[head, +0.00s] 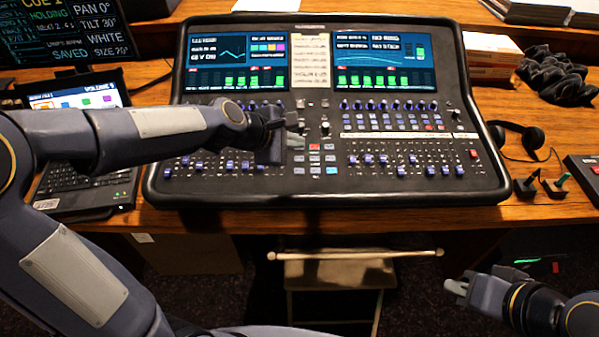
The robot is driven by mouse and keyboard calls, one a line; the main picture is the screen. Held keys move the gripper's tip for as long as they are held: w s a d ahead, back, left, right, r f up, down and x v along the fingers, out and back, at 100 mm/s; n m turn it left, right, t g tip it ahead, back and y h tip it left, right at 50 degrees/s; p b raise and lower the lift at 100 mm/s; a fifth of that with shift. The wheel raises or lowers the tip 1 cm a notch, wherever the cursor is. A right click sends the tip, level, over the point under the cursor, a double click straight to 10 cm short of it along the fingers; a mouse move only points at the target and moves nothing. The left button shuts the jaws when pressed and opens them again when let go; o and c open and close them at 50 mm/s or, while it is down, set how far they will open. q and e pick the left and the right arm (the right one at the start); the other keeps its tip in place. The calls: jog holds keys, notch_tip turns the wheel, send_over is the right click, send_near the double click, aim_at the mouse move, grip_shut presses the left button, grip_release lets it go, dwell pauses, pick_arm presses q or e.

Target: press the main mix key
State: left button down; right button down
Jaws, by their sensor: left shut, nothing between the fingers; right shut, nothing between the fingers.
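The mixing desk (320,197) is a wide black console with two screens, rows of knobs and faders, and a centre column of small keys. In that column are a red key (314,147), several pale keys and a light-blue key (332,170). The key labels are too small to read, so I cannot tell which one is the main mix key. My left gripper (293,120) is shut and empty over the left of the centre column; it hides some controls, and contact cannot be told. My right gripper (456,286) is shut and empty, low in front of the desk.
A laptop (92,185) and a dark cue display (60,30) stand at the left. Headphones (520,128), a coiled black cable (557,75) and a small box with a red button (590,170) lie at the right. A stool (340,275) stands below the table's front edge.

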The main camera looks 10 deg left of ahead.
aim_at(299, 171)
pick_arm(q)
jog(key=f+b, duration=0.6)
jog(key=f, duration=0.1)
jog(key=shift+w+a+f, duration=0.1)
jog(key=shift+w, duration=0.25)
jog(key=shift+f+b, duration=0.25)
jog(key=shift+b, duration=0.15)
dwell(1.2)
jog(key=shift+f+b, duration=0.3)
jog(key=shift+f, duration=0.1)
jog(key=shift+w+f+b, duration=0.1)
jog(key=shift+f+b, duration=0.2)
jog(key=shift+f, duration=0.05)
dwell(0.4)
dwell(0.4)
jog(key=shift+r+p, duration=0.8)
